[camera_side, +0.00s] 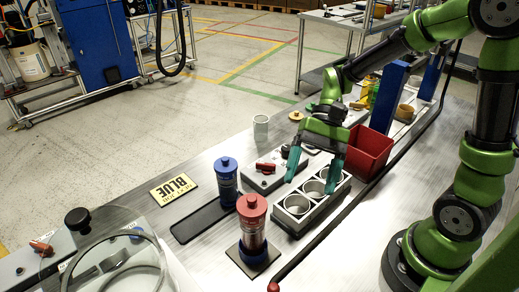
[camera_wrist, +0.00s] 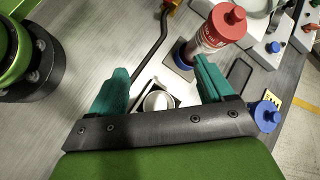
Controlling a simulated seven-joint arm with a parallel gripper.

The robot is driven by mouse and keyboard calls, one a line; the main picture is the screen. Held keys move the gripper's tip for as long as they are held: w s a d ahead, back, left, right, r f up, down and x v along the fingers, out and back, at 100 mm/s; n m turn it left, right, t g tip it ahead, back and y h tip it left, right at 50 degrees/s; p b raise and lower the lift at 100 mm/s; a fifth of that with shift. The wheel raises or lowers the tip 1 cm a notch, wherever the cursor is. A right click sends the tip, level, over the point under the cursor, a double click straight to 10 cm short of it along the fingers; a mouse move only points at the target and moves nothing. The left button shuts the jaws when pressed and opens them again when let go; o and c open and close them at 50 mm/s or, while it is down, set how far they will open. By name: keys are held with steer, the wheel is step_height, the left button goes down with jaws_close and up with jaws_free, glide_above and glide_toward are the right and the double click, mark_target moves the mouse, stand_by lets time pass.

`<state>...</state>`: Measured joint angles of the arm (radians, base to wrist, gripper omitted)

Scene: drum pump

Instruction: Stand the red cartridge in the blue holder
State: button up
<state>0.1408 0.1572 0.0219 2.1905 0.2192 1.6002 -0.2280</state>
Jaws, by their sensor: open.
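The red cartridge (camera_side: 252,228) stands upright near the front of the bench, with a red cap and a clear, dark-filled body. Its foot is inside a blue ring-shaped holder (camera_side: 253,252) on a dark square plate. The wrist view shows the red cartridge (camera_wrist: 208,38) beyond the right finger, its foot in the blue holder (camera_wrist: 181,54). In the wrist view, one well shows between the fingers (camera_wrist: 160,68).
A blue cartridge (camera_side: 226,184) stands on a dark strip (camera_side: 190,229) left of the block. A yellow card (camera_side: 174,190) reads BLUE. A clear round lid (camera_side: 100,262) is front left.

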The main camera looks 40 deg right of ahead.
steer(key=s+d+r+n+t+h, duration=0.2)
steer(key=d+r+n+t+h, duration=0.2)
steer(key=r+t, duration=0.5)
steer(key=shift+d+r+t+h, duration=0.15)
steer(key=shift+d+t+h, duration=0.75)
steer(key=shift+d+h, duration=0.25)
